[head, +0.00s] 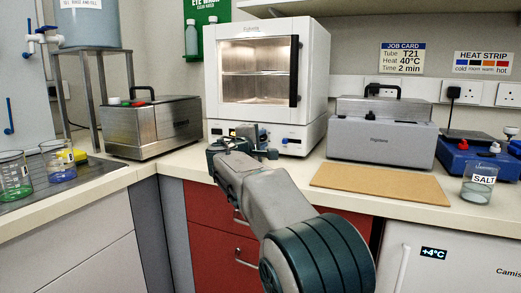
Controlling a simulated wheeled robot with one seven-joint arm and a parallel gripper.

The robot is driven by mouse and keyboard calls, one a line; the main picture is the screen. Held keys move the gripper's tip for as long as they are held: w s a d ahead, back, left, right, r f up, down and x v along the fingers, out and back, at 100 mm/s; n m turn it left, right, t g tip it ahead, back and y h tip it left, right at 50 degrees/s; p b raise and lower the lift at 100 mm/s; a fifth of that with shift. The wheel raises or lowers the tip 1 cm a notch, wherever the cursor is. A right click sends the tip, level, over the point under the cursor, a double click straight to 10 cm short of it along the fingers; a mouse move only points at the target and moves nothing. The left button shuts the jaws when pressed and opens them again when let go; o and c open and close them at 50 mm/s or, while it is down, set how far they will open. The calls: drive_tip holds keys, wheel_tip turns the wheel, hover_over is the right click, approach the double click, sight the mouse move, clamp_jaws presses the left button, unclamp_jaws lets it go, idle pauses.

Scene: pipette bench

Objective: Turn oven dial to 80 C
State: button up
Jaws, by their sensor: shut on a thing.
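The white oven (313,60) stands on the bench against the back wall. Its glass door is closed, with a dark vertical handle (294,70) on the right, and the lit inside shows wire shelves. My arm reaches up from the lower right to the oven's lower front panel. My gripper (252,136) is at that panel, shut on what appears to be the oven dial. The dial itself is hidden behind the gripper, so its setting cannot be read. A small display (232,132) shows left of the gripper, too small to read.
A steel bath (150,125) stands left of the oven, a grey lidded bath (378,140) right of it. A tan board (380,183) lies in front of the grey bath. A salt beaker (478,185) is at far right. Beakers stand at left. A job card (402,59) reads Heat 40°C.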

drive_tip(key=shift+m+b, duration=0.35)
drive_tip(key=shift+m, duration=0.05)
drive_tip(key=o, duration=1)
drive_tip(key=p+v, duration=0.1)
drive_tip(key=v, duration=1.3)
drive_tip(key=shift+w, duration=0.1)
